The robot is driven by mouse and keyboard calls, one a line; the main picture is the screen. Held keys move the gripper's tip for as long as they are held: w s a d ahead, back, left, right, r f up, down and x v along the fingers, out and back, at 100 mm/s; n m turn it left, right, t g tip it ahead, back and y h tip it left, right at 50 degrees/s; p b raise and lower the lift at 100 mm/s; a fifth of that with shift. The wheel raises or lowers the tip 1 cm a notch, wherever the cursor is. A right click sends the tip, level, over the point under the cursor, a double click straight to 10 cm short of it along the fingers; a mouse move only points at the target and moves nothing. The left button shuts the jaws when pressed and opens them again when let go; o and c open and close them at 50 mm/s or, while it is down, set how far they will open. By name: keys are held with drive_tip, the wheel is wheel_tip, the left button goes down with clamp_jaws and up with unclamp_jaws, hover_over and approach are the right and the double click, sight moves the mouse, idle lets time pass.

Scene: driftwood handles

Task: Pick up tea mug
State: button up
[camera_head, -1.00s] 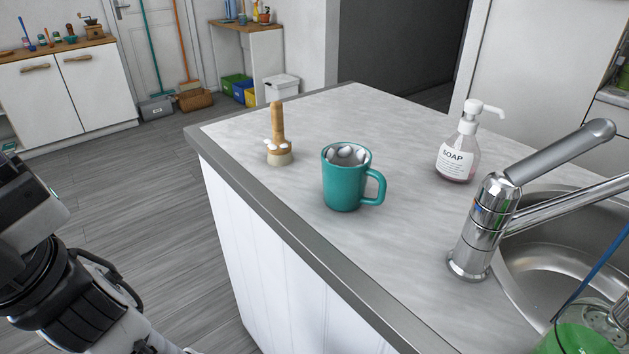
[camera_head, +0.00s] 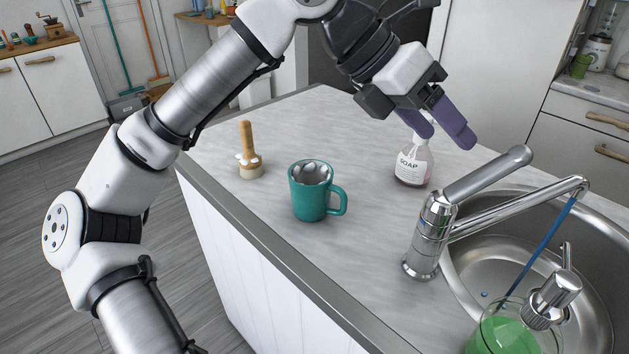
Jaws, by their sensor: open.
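The teal tea mug (camera_head: 309,201) stands upright on the grey worktop (camera_head: 280,261), with its handle towards the right. Whitish lumps, perhaps foam, show inside its mouth. My gripper (camera_head: 443,131) is open and empty, with purple fingers, up and to the right of the mug. It is apart from the mug and in front of the soap bottle in the picture, hiding the bottle's top.
A brush with a wooden handle (camera_head: 247,150) stands left of the mug. The soap bottle (camera_head: 413,167) is behind it to the right. A steel tap (camera_head: 431,232), a sink (camera_head: 590,318) and a green-filled glass container (camera_head: 505,336) are at right. Worktop around the mug is clear.

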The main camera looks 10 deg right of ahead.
drive_tip(key=w+a+f+n+t+y+p, duration=0.1)
drive_tip(key=w+a+f+n+t+y, duration=0.1)
drive_tip(key=w+a+f+y, duration=0.25)
drive_tip(key=n+t+y, duration=0.1)
drive_tip(key=n+y, duration=0.1)
drive_tip(key=y, duration=0.3)
hover_over(338, 192)
drive_tip(key=f, duration=0.2)
drive_tip(key=shift+h, duration=0.25)
drive_tip(key=f, duration=0.2)
drive_tip(key=f+p, duration=0.1)
drive_tip(key=f, duration=0.1)
drive_tip(key=f+p, duration=0.1)
drive_tip(key=f, duration=0.2)
drive_tip(key=shift+w+d, duration=0.25)
drive_tip(key=shift+w, duration=0.15)
drive_tip(key=shift+w+a+f+p, duration=0.1)
drive_tip(key=shift+f+p, duration=1.1)
drive_tip(key=shift+f, duration=1.95)
drive_tip(key=c, duration=1.3)
